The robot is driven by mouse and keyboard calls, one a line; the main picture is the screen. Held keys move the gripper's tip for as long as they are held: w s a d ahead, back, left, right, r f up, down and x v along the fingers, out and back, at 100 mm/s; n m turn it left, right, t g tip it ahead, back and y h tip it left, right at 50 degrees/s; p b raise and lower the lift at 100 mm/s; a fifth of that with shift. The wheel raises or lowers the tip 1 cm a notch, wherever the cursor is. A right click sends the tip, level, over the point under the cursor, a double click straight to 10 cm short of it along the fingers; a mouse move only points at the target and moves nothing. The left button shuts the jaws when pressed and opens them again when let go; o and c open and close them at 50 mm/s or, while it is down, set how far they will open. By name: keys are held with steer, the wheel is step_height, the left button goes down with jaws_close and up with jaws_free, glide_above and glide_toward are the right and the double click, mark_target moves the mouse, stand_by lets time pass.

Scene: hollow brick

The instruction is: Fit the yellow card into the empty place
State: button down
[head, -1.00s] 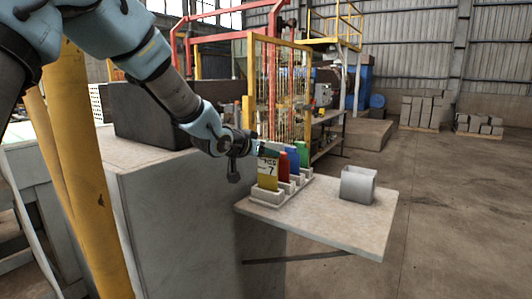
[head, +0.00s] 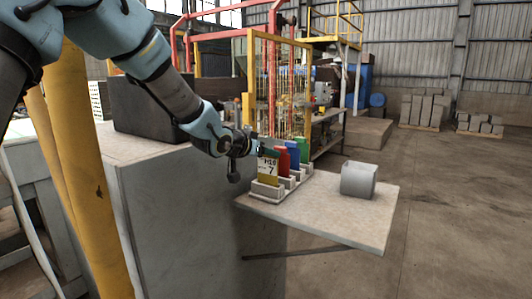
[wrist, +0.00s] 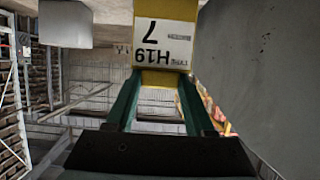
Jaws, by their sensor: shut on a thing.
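The yellow card (head: 268,180), with a white label reading H19 and 7, stands upright at the near end of the pale slotted rack (head: 262,192). Its lower edge seems to be at or just inside the nearest holder; I cannot tell how deep it sits. My gripper (head: 262,151) is shut on the card's upper end. In the wrist view the card (wrist: 165,55) is between the fingertips (wrist: 160,82), its label upside down. Red (head: 283,161), blue (head: 293,155) and green (head: 303,151) cards stand in the holders behind it.
The rack is on a small table shelf (head: 335,218). A grey open box (head: 359,180) stands on it to the right, also in the wrist view (wrist: 65,22). A large grey cabinet (head: 195,225) stands left of the shelf. The shelf's front is bare.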

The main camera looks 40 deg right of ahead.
steer(key=shift+f, duration=0.4)
steer(key=shift+c, duration=0.9)
jaws_free()
steer(key=shift+a+b, duration=0.1)
steer(key=shift+b, duration=0.2)
steer(key=v, duration=1)
steer(key=shift+a+r+b, duration=0.2)
steer(key=shift+a+b, duration=0.05)
steer(key=shift+b, duration=0.2)
steer(key=shift+s, duration=0.1)
